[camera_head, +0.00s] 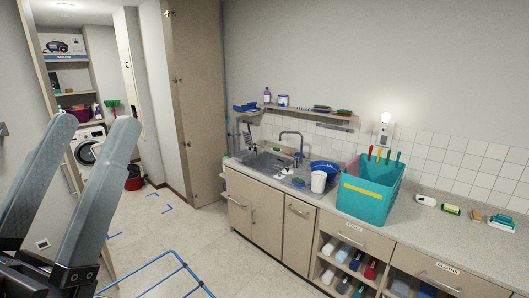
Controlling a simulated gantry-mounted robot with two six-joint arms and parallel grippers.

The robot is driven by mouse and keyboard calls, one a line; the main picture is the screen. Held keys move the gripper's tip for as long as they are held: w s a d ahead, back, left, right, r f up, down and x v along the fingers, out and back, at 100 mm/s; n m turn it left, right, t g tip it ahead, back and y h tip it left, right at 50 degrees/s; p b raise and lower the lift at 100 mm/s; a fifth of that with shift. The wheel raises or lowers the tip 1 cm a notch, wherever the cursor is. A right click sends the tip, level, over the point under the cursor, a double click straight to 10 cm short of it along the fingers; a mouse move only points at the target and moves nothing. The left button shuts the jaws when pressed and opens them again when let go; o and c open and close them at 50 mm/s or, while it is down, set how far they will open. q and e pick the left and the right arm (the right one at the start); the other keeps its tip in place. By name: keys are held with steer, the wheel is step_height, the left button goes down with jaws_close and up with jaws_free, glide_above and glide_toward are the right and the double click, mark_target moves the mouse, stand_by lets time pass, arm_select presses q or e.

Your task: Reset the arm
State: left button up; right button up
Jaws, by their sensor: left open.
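My left gripper (92,150) is large in the near left of the head view. Its two grey fingers point up and stand apart, with nothing between them. It is well away from the counter and touches nothing that I can see. My right gripper is not in view.
A counter (455,232) runs along the right wall with a sink (262,164), a teal bin (366,202) and small items. Blue tubing (165,262) stands low in front. A washing machine (88,148) is far left. Floor (190,222) between is mostly clear.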

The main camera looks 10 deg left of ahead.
arm_select(q)
step_height(320, 180, up, 13)
steer(key=p, duration=1)
steer(key=shift+r, duration=0.2)
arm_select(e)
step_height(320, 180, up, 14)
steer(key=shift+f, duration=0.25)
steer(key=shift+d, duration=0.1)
